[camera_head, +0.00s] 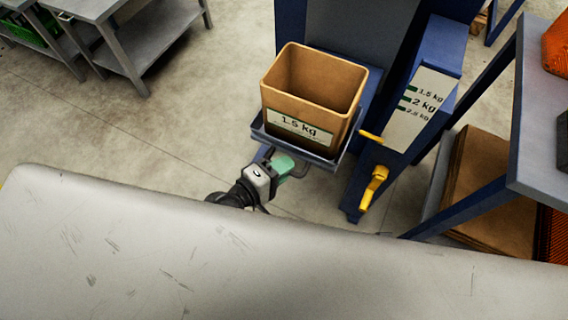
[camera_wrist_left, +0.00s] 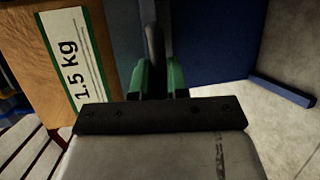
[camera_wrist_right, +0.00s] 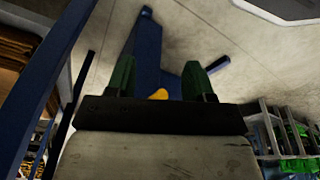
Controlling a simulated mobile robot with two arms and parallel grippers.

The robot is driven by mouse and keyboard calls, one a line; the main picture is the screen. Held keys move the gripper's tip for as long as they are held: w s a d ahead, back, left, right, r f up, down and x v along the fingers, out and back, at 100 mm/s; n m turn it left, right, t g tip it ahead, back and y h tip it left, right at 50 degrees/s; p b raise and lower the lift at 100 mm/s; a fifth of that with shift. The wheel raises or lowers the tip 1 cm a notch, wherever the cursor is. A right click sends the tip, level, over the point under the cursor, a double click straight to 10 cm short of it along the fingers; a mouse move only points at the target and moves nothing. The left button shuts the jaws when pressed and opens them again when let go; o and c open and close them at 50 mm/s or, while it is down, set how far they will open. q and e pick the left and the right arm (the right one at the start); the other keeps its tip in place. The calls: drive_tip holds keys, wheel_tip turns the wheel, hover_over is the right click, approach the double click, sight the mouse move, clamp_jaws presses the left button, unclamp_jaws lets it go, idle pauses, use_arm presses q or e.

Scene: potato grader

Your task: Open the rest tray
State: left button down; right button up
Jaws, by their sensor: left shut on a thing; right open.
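The rest tray (camera_head: 254,135) is a dark blue tray low on the blue machine, with a brown box (camera_head: 313,82) labelled "1.5 kg" standing upright on it. A grey handle (camera_head: 305,168) sticks out at the tray's front. My left gripper (camera_head: 286,165) is at this handle. In the left wrist view its green fingers (camera_wrist_left: 158,78) are shut on the dark handle bar (camera_wrist_left: 155,42), with the box label beside it on the left. My right gripper (camera_wrist_right: 157,82) shows only in its own wrist view, open with nothing between its fingers.
A yellow lever (camera_head: 375,187) and a weight scale plate (camera_head: 421,108) are on the machine right of the tray. A blue-framed table (camera_head: 540,130) with brown stacked sheets (camera_head: 490,190) below is at the right. Open floor (camera_head: 140,130) lies to the left.

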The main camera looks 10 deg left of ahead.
use_arm(q)
drive_tip(key=c, duration=1.1)
unclamp_jaws()
drive_tip(key=shift+c, duration=0.2)
drive_tip(key=b+v, duration=0.1)
drive_tip(key=v, duration=0.9)
drive_tip(key=shift+s+a, duration=0.2)
drive_tip(key=shift+s, duration=0.1)
use_arm(e)
drive_tip(key=shift+w+r, duration=0.15)
drive_tip(key=shift+r, duration=0.75)
drive_tip(key=shift+w+r, duration=0.15)
drive_tip(key=shift+r, duration=0.7)
